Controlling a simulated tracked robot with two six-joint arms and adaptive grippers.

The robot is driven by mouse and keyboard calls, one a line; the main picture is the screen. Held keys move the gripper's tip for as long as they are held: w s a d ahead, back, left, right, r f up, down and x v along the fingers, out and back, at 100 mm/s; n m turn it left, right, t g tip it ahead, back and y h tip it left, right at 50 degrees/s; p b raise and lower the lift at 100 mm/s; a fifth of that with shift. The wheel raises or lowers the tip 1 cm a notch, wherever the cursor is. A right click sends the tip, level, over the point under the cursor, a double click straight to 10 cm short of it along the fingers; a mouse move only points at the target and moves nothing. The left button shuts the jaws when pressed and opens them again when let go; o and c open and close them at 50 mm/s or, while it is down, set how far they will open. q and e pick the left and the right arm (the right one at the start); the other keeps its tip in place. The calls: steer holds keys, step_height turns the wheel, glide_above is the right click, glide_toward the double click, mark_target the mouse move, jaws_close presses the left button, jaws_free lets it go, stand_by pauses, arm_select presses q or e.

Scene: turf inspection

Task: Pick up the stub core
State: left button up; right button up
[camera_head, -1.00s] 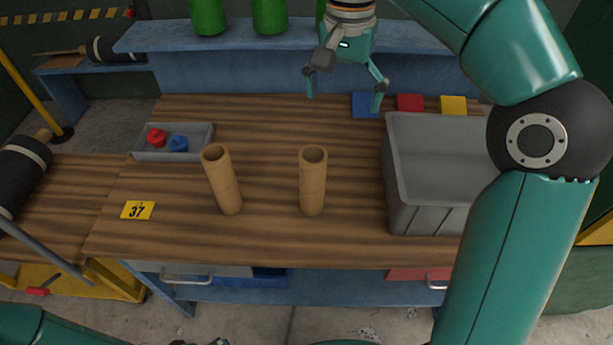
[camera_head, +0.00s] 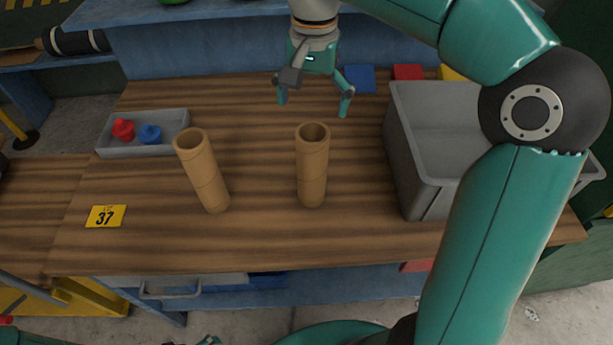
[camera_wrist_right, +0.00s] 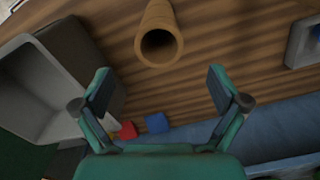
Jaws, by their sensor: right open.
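Two tan cardboard cores stand on the wooden table in the head view, the left core (camera_head: 204,175) leaning and the right core (camera_head: 312,170) nearly upright. They look alike, so I cannot tell which one is the stub core. My right gripper (camera_head: 313,107) is open and empty, behind and above the right core. In the right wrist view the open fingers (camera_wrist_right: 160,88) point toward a core (camera_wrist_right: 158,42) with its hollow end facing the camera, clear of it. A small bit of my left gripper (camera_head: 207,340) shows at the bottom edge; its jaws cannot be made out.
A grey crate (camera_head: 405,165) stands on the right of the table. A small grey tray (camera_head: 165,117) with a red and a blue piece is at the left, near a yellow 37 card (camera_head: 105,216). Coloured squares, one of them blue (camera_head: 360,79), lie at the back.

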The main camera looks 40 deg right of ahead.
mark_target(312, 142)
step_height(312, 142, down, 11)
steer(key=shift+w+r+b, duration=0.1)
steer(key=shift+r+b, duration=0.1)
steer(key=shift+b, duration=0.15)
steer(key=c, duration=1.8)
steer(key=shift+r, duration=0.15)
